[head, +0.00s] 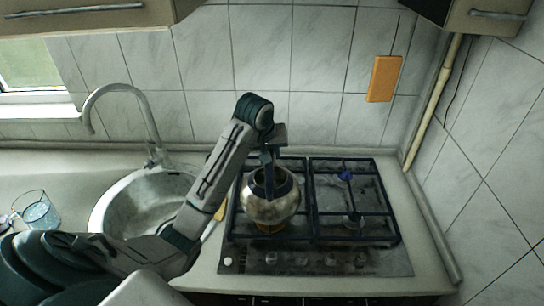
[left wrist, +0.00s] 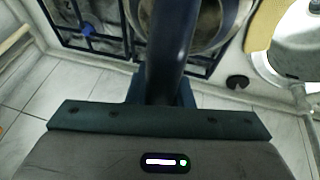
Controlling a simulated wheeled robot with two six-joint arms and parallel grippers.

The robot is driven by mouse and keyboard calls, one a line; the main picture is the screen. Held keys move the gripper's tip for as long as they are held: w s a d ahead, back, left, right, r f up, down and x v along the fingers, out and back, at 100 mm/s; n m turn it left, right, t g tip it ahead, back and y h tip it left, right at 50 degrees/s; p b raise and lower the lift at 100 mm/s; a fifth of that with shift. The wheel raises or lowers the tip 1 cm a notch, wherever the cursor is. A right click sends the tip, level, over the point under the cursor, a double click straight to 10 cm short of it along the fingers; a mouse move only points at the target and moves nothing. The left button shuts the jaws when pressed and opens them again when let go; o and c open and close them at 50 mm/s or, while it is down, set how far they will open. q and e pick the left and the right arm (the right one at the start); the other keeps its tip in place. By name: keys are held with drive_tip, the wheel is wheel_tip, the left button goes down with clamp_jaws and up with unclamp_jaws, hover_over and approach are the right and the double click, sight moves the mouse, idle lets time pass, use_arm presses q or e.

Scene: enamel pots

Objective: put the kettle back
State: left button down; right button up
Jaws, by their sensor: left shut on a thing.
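The kettle (head: 270,207) is a round, shiny metal pot with a dark band around its top. It is over the left side of the gas hob (head: 375,262), upright or nearly so. I cannot tell whether it rests on the grate or hangs just above it. My left gripper (head: 269,165) reaches down from above and is shut on the kettle's dark handle, which it largely hides. In the left wrist view, part of the kettle (left wrist: 201,32) shows behind a dark bar at the top. My right gripper is not in view.
The right burners (head: 352,219) are empty. A round metal sink (head: 122,208) with a tall tap (head: 150,125) is to the left. A drinking glass (head: 38,212) stands at far left. An orange board (head: 384,79) hangs on the tiled wall. A yellowish item (head: 221,211) lies between sink and hob.

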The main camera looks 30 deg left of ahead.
use_arm(q)
wheel_tip(320, 180, down, 3)
drive_tip(key=shift+w+f+p, duration=0.1)
drive_tip(key=shift+f+p, duration=0.1)
drive_tip(key=shift+p, duration=0.8)
drive_tip(key=shift+f, duration=0.3)
drive_tip(key=c, duration=1.3)
unclamp_jaws()
